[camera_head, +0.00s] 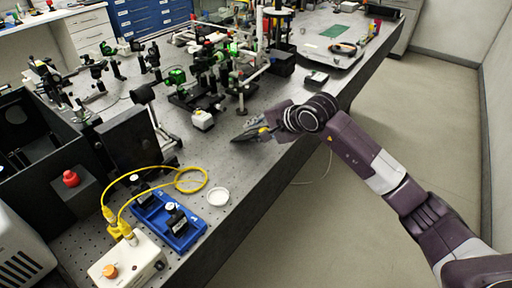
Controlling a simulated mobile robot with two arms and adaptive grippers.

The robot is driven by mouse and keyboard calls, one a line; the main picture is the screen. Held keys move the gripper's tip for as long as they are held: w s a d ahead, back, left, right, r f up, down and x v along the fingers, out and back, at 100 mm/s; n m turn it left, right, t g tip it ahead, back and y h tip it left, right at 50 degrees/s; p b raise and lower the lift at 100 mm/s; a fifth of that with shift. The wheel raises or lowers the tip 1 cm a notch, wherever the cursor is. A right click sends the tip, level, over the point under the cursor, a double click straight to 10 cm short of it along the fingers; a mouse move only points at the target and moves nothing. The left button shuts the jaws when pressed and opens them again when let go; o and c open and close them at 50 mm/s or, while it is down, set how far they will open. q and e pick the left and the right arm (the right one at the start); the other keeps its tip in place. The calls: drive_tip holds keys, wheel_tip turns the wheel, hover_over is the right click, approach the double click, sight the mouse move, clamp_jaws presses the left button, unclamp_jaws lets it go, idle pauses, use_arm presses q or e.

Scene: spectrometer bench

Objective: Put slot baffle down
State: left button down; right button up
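My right gripper (252,132) reaches in from the right over the near-right edge of the optical bench (240,180). Its fingers point left and sit low over the bench top. A dark, flat shape shows at the fingertips; I cannot tell whether it is the slot baffle or part of the fingers. A blue tray (189,241) lies on the bench at the lower left, with small black pieces with pale tops in it. I cannot tell whether one of these is the slot baffle. My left gripper is not in view.
A small white dish (218,197) lies right of the tray. A yellow cable (196,171) loops behind it from a white box (127,262). A black open enclosure (40,150) stands left. Optics posts (240,95) crowd the bench beyond my gripper. Bare bench lies between dish and gripper.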

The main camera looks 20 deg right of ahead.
drive_tip(key=p+v, duration=0.1)
drive_tip(key=v, duration=0.7)
drive_tip(key=shift+p, duration=0.3)
